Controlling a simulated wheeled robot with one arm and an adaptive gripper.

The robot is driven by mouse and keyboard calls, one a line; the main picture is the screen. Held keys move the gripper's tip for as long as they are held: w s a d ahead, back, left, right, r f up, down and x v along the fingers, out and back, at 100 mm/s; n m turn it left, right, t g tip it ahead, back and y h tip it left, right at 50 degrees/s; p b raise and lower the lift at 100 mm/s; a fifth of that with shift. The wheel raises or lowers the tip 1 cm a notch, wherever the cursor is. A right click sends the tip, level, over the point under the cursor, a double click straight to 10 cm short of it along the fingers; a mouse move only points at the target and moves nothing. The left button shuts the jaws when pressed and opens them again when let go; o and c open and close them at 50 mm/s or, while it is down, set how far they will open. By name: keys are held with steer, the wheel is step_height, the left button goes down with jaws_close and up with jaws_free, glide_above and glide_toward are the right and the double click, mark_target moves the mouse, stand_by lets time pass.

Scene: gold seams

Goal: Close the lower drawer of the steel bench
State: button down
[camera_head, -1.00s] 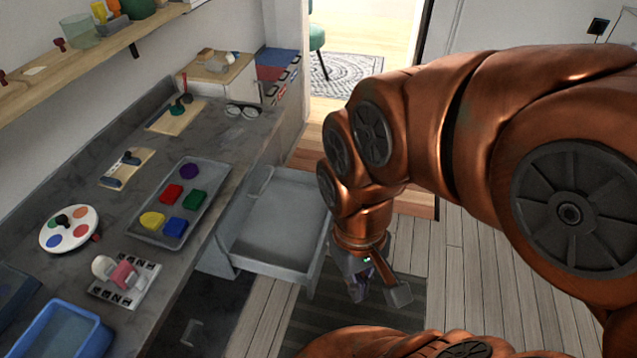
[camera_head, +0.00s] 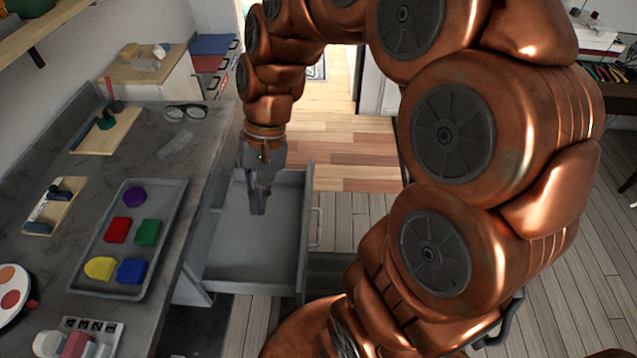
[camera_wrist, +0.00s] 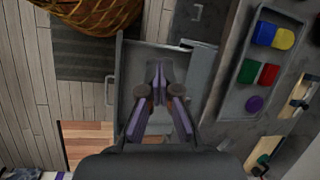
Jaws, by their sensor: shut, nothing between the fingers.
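The steel bench (camera_head: 160,225) runs along the left in the head view. Its grey drawer (camera_head: 301,262) is pulled out to the right, and the part inside that I can see looks empty. The drawer's handle (camera_head: 317,228) is on its right-hand front. My gripper (camera_head: 257,208) points down over the open drawer; I cannot tell its exact height above the drawer floor. In the wrist view the gripper (camera_wrist: 159,70) has its tips together, with nothing between them, over the drawer (camera_wrist: 122,85). The drawer handle also shows in the wrist view (camera_wrist: 109,91).
A wooden shelf (camera_head: 45,28) hangs on the left wall. Free floor (camera_head: 345,215) lies to the drawer's right.

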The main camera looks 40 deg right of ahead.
steer(key=w+d+f+m+t+y+b, duration=0.2)
steer(key=w+d+f+m+b, duration=0.1)
steer(key=w+d+f+m, duration=0.35)
steer(key=w+d+f+m+t+y+b, duration=0.1)
steer(key=w+d+f+m+y+b, duration=0.15)
steer(key=w+d+f, duration=0.45)
steer(key=d+f+m+t+b, duration=0.2)
steer(key=d+f+m, duration=0.25)
steer(key=d, duration=0.45)
steer(key=d+f+m+t+h+b, duration=0.1)
steer(key=d+f+m, duration=0.2)
steer(key=d+f, duration=0.4)
steer(key=d+f+m+t+b, duration=0.2)
steer(key=d+f+m, duration=0.25)
steer(key=d, duration=0.55)
steer(key=w+a+r+x, duration=0.1)
steer(key=r+x, duration=0.1)
steer(key=x, duration=1.1)
steer(key=shift+w+a, duration=0.25)
steer(key=shift+w, duration=0.15)
